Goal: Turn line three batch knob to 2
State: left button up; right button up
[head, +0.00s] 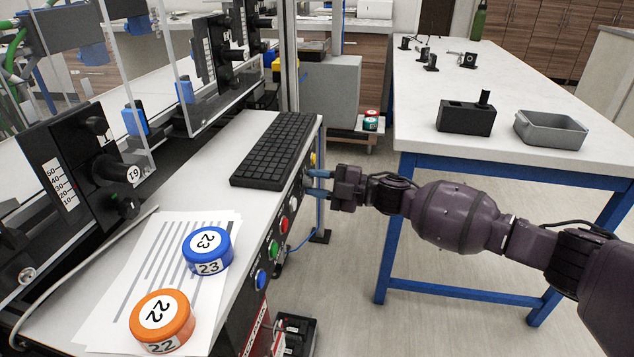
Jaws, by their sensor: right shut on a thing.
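My right gripper (317,183) reaches in from the right to the side panel (253,318) of the white conveyor desk. Its blue fingers are shut on a small dark knob (307,182) at the far end of the panel's row of controls. The fingers partly hide the knob, and its pointer and any numbers are too small to read. I cannot tell from a label which line it belongs to. My left gripper is not in view.
Near the knob along the panel are white, red (284,224), green (274,247) and blue (261,279) buttons. A black keyboard (275,150) lies on the desk above. Blue and orange (161,318) numbered pucks rest on papers. A white table (500,110) stands right, beyond my arm.

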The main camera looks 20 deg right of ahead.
dwell(0.3)
jog(key=o, duration=0.9)
jog(key=shift+s+d, duration=0.15)
jog(key=shift+d, duration=0.1)
pick_arm(q)
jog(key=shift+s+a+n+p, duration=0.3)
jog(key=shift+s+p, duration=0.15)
jog(key=shift+p, duration=0.35)
pick_arm(e)
jog(key=v, duration=1)
jog(key=shift+s, duration=0.1)
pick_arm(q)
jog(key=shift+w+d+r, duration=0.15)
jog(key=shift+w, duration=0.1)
